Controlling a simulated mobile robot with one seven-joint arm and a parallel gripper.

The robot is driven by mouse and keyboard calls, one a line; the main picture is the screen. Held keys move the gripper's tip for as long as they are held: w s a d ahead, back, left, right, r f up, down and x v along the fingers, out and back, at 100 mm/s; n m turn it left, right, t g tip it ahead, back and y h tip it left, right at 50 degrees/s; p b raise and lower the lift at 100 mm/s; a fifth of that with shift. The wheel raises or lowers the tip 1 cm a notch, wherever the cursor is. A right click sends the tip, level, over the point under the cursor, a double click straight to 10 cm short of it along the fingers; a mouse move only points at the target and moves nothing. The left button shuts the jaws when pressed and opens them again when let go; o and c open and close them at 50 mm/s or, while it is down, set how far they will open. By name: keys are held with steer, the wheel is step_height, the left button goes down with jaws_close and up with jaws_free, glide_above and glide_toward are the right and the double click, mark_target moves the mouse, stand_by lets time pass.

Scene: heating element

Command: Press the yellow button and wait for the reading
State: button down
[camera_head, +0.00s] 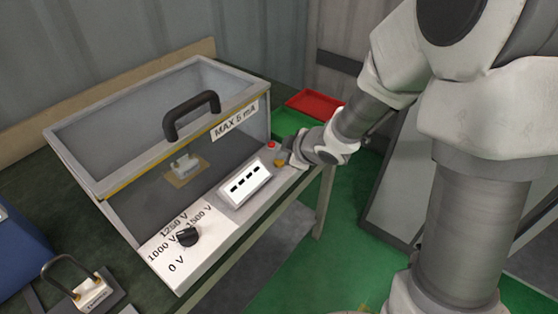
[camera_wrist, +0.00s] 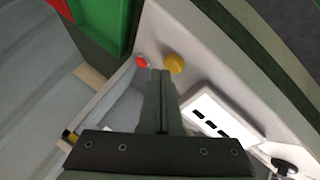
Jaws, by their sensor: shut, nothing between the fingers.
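The yellow button (camera_head: 279,163) sits at the right end of the tester's front panel. In the wrist view the yellow button (camera_wrist: 175,63) is a round dome just right of and beyond my fingertips. My gripper (camera_wrist: 161,75) is shut and empty, with its fingers pointing at the panel near the button. In the head view my gripper (camera_head: 291,157) is beside the button, partly hidden by its own wrist. I cannot tell whether it touches the button. The white display (camera_head: 245,183) shows four dark dashes; it also shows in the wrist view (camera_wrist: 222,119).
A red button (camera_head: 271,145) is close to the yellow one. The clear-lidded box (camera_head: 150,120) with a black handle (camera_head: 190,115) stands behind the panel. A black knob (camera_head: 187,237) is at the panel's left. Red (camera_head: 314,103) and green (camera_head: 291,122) trays lie behind my gripper.

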mark_target(283, 166)
steer(key=shift+f+b, duration=0.4)
steer(key=shift+f, duration=0.1)
stand_by(0.3)
stand_by(0.4)
steer(key=shift+r+p, duration=0.9)
steer(key=shift+r, duration=0.05)
step_height(283, 166, up, 5)
steer(key=p, duration=0.5)
steer(key=shift+d, duration=0.1)
stand_by(0.3)
